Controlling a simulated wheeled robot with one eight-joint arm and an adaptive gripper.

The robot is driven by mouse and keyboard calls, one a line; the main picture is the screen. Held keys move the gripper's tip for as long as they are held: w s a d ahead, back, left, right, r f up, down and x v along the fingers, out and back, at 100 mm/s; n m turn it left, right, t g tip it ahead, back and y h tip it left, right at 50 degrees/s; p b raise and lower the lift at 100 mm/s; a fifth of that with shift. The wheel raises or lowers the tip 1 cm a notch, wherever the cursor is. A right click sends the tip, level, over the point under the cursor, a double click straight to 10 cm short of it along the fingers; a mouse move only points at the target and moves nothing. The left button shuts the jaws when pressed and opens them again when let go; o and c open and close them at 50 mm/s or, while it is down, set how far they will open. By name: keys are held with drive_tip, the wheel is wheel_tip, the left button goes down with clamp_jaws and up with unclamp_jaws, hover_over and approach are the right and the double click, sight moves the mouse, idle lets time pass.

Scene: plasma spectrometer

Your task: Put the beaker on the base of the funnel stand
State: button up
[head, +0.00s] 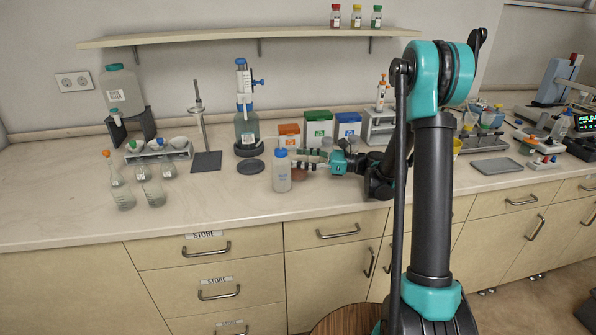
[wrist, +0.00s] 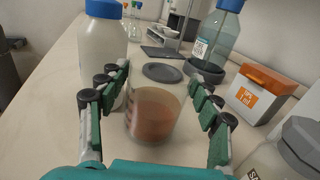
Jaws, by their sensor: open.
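The beaker (wrist: 152,112) is clear with reddish-brown contents and stands upright on the counter. In the head view it is a small brownish shape (head: 299,174), partly hidden behind the white bottle and my gripper. My gripper (wrist: 157,76) is open, with one finger on each side of the beaker; I cannot tell whether either touches it. In the head view my gripper (head: 305,160) points left, low over the counter. The funnel stand (head: 200,125) has an upright rod and a dark rectangular base (head: 206,162), which looks bare. The base also shows in the wrist view (wrist: 163,54).
A white blue-capped bottle (head: 281,172) stands close to my left finger. A dark round disc (head: 251,167) and a blue-topped dispenser bottle (head: 246,125) lie between beaker and stand. An orange-lidded box (head: 289,135) is behind. Glass flasks (head: 152,186) stand left of the stand.

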drive_tip(key=shift+w+a, duration=0.1)
drive_tip(key=shift+a, duration=0.5)
drive_tip(key=shift+c, duration=0.2)
drive_tip(key=c, duration=1.1)
drive_tip(key=shift+r, duration=0.15)
wheel_tip(320, 180, up, 20)
drive_tip(key=shift+f, duration=0.1)
